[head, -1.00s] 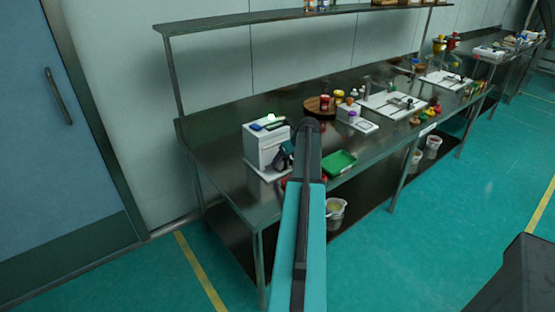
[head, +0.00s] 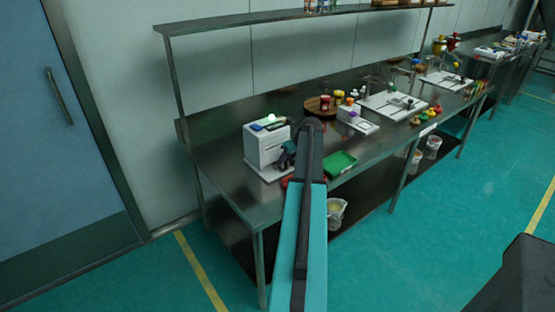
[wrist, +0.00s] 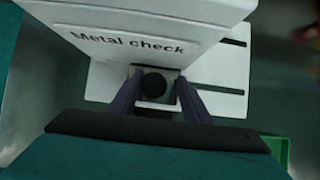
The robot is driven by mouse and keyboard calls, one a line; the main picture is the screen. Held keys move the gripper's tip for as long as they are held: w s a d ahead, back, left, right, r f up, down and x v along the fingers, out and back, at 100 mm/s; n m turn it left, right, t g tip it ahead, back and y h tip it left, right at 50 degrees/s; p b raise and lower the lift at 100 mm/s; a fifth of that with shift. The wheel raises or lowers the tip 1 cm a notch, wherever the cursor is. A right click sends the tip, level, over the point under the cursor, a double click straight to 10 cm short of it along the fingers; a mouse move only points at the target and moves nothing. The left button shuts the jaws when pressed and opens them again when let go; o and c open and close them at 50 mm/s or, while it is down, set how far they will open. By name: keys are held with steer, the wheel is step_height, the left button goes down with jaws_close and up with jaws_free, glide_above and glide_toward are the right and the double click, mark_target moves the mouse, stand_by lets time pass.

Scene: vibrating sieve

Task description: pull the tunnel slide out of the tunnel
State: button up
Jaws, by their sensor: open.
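The white metal check machine (head: 262,148) stands at the near left end of the steel bench. In the wrist view its white housing (wrist: 150,22) with the words "Metal check" fills the top. Below the lettering is a small grey square part with a dark round knob (wrist: 154,85), which seems to be the end of the tunnel slide. My gripper (wrist: 157,92) is open, with one finger on each side of the knob. I cannot tell whether the fingers touch it. In the head view my gripper (head: 287,157) is at the machine's right side, partly hidden by my arm. The tunnel itself is hidden.
The machine's white base plate (wrist: 222,88) has dark slots. A green tray (head: 340,162) lies to the right on the bench. Farther right are a round brown tray (head: 318,107) and a white board (head: 385,106). A shelf (head: 300,15) runs above the bench.

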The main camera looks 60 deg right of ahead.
steer(key=shift+s+d+p, duration=0.45)
steer(key=shift+s+d, duration=0.25)
steer(key=shift+d, duration=1.35)
steer(key=shift+s+d+p, duration=0.45)
steer(key=shift+s+d, duration=0.2)
steer(key=shift+d, duration=1.35)
steer(key=shift+s+d+p, duration=0.45)
steer(key=shift+s+d, duration=0.25)
steer(key=shift+d, duration=1.35)
steer(key=o, duration=1.2)
steer(key=shift+r, duration=0.1)
steer(key=p+v, duration=0.4)
steer(key=v, duration=0.5)
steer(key=shift+p, duration=0.4)
